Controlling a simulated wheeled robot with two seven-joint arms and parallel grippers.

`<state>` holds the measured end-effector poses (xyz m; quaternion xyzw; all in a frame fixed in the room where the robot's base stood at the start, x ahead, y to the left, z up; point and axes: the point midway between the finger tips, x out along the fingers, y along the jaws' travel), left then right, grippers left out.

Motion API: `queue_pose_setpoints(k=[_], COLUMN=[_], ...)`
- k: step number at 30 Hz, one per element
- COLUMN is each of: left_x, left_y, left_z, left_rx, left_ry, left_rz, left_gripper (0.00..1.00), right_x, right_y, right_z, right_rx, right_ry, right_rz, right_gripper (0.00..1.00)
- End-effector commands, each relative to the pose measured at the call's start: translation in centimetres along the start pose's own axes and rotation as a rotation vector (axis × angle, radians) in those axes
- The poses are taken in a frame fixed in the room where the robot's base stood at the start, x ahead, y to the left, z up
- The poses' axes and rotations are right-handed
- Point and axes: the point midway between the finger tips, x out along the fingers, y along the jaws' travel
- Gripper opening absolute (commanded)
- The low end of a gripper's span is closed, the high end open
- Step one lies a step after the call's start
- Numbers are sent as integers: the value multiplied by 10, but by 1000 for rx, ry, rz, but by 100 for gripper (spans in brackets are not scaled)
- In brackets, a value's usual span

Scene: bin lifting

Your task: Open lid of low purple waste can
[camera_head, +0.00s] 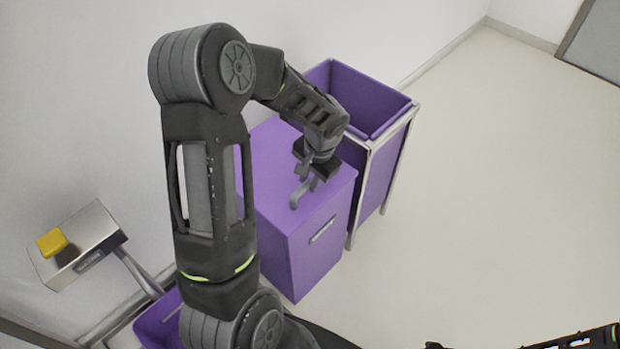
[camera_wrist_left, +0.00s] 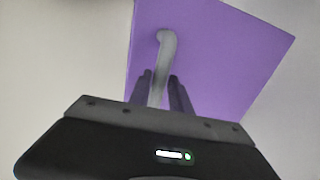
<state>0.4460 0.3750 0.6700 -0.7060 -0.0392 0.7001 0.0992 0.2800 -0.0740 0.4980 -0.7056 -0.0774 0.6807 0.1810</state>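The low purple waste can (camera_head: 312,245) is a box with a flat purple lid (camera_head: 272,160), which looks closed. A grey hooked handle (camera_head: 296,199) stands on the lid. My left gripper (camera_head: 309,177) is over the lid at this handle. In the left wrist view, the handle (camera_wrist_left: 166,42) runs up between the two dark fingers of the left gripper (camera_wrist_left: 161,82). Whether the fingers press on it is unclear. Only a dark part of my right arm shows at the bottom right edge of the head view, and its finger state cannot be read.
A taller open purple bin (camera_head: 385,175) in a pale metal frame stands just behind and right of the low can. A metal box (camera_head: 95,228) with a yellow item (camera_head: 52,242) is at left. Another purple bin (camera_head: 157,325) shows at lower left. The floor at right is clear.

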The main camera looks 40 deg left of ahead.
Motion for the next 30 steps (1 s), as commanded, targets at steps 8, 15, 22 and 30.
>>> queue_pose_setpoints(k=[8, 15, 22, 30], left_x=[0, 0, 0, 0], left_y=[0, 0, 0, 0], left_z=[0, 0, 0, 0], left_rx=[0, 0, 0, 0], left_ry=[0, 0, 0, 0], left_rz=[0, 0, 0, 0], left_gripper=[1, 0, 0, 0], right_x=[0, 0, 0, 0], right_y=[0, 0, 0, 0], right_z=[0, 0, 0, 0], right_rx=[0, 0, 0, 0], right_ry=[0, 0, 0, 0], right_rz=[0, 0, 0, 0], right_gripper=[36, 36, 36, 36])
